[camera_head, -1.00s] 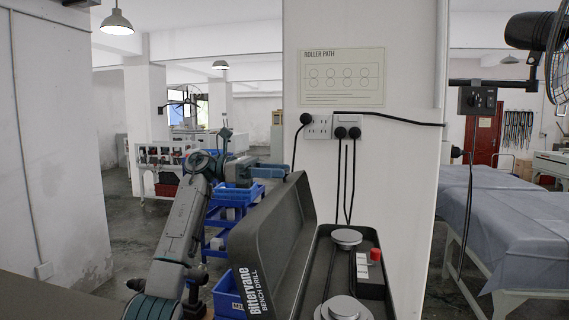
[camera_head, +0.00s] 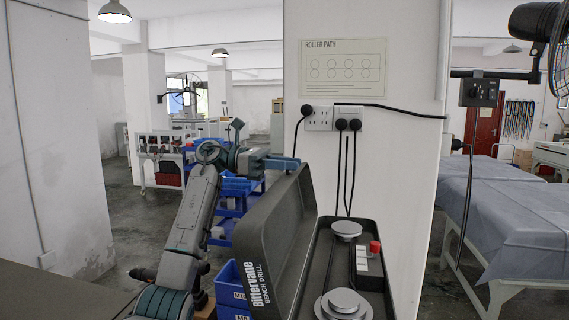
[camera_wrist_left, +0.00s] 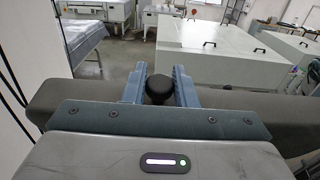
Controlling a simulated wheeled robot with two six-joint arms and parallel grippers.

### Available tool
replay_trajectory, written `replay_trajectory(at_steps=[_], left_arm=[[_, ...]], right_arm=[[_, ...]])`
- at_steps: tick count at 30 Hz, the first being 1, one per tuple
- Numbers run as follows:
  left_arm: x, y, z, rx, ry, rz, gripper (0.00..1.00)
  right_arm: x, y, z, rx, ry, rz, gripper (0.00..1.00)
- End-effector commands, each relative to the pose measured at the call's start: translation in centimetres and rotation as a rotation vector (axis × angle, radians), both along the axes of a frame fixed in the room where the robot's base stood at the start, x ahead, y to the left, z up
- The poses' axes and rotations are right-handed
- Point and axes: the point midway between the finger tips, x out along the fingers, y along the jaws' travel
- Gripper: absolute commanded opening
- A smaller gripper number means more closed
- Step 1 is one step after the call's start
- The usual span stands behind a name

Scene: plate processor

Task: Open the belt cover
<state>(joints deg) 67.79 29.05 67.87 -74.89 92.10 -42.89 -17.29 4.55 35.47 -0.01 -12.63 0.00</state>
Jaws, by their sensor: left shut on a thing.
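The belt cover (camera_head: 262,248) is a dark grey lid lettered "Bittervane Bench Drill". It stands raised along the left side of the drill's belt housing (camera_head: 375,262), leaning left. Inside the uncovered housing are two silver pulleys, the far one (camera_head: 346,229) and the near one (camera_head: 342,303), with a dark belt between them. My left gripper (camera_head: 288,163) is at the cover's far upper edge. In the left wrist view its two blue fingers (camera_wrist_left: 159,88) are shut around a round black knob (camera_wrist_left: 158,86) on the cover's dark edge (camera_wrist_left: 235,100). My right gripper is out of view.
A white pillar (camera_head: 400,150) with sockets and black cables stands close behind the housing. Blue bins (camera_head: 230,285) stand left of the cover. A fan (camera_head: 555,40) hangs at upper right, above a cloth-covered table (camera_head: 510,200).

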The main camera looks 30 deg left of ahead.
Motion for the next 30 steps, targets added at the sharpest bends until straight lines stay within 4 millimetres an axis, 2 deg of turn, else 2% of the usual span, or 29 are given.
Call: replay_trajectory(at_steps=[1, 6, 10, 19, 20, 22, 30], left_arm=[[0.1, -0.7, 0.9, 0.032, 0.006, -0.003, 0.00], [0.7, -2.8, 1.3, 0.143, 0.035, -0.003, 0.00], [0.9, -3.5, 1.1, 0.188, 0.049, -0.001, 0.00], [0.9, -3.6, 1.0, 0.193, 0.050, 0.000, 0.00], [0.9, -3.6, 1.0, 0.193, 0.050, 0.000, 0.31], [0.9, -3.6, 1.0, 0.193, 0.050, 0.000, 0.44], [0.9, -3.5, 0.9, 0.193, 0.050, 0.000, 0.44]], right_arm=[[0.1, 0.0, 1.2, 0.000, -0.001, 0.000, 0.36], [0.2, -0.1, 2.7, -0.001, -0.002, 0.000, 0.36], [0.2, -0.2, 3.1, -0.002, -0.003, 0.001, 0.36], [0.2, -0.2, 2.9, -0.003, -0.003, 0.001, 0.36], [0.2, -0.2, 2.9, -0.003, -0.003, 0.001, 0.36], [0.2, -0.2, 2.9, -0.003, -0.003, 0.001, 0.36], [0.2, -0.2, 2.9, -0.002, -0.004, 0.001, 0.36]])
